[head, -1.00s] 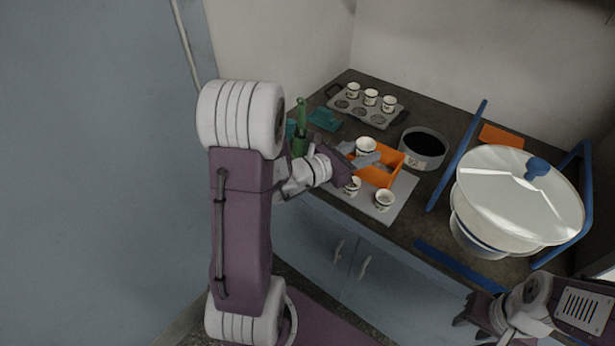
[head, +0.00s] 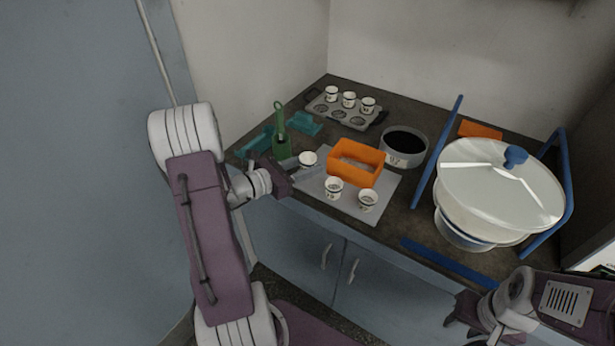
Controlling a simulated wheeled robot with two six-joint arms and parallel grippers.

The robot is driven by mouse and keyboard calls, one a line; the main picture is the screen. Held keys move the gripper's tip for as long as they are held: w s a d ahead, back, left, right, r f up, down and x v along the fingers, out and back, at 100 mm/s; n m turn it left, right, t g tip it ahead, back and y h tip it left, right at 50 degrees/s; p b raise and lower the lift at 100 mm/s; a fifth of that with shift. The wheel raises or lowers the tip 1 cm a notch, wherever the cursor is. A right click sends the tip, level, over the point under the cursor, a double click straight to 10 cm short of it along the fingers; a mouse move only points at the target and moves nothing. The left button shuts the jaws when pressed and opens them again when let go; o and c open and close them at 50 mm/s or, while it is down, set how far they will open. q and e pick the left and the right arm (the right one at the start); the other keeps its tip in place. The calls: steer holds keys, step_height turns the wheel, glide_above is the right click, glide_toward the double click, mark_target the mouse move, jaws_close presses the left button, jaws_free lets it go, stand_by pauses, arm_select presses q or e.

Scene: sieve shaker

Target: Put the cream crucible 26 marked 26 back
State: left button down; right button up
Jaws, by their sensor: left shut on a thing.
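My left gripper (head: 303,169) is shut on a cream crucible (head: 308,158), just left of the orange box. I cannot read its mark, nor tell whether its base touches the grey mat (head: 388,190). Two similar crucibles, one nearer the middle (head: 334,188) and one to its right (head: 368,200), stand upright on the mat; their marks are too small to read surely. A grey tray (head: 328,112) at the back left holds three crucibles in its back row; its front-row recesses look empty. My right gripper (head: 461,310) is open and empty at the lower right, in front of the counter.
The orange box (head: 356,164) stands on the mat. Behind it is a dark-meshed round sieve (head: 404,146). A large lidded shaker (head: 500,190) with blue bars fills the right.

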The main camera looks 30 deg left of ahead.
mark_target(308, 181)
arm_select(q)
step_height(308, 181, down, 4)
steer(key=shift+f+b, duration=0.1)
steer(key=shift+b, duration=0.65)
steer(key=shift+w, duration=0.1)
steer(key=c, duration=0.9)
jaws_free()
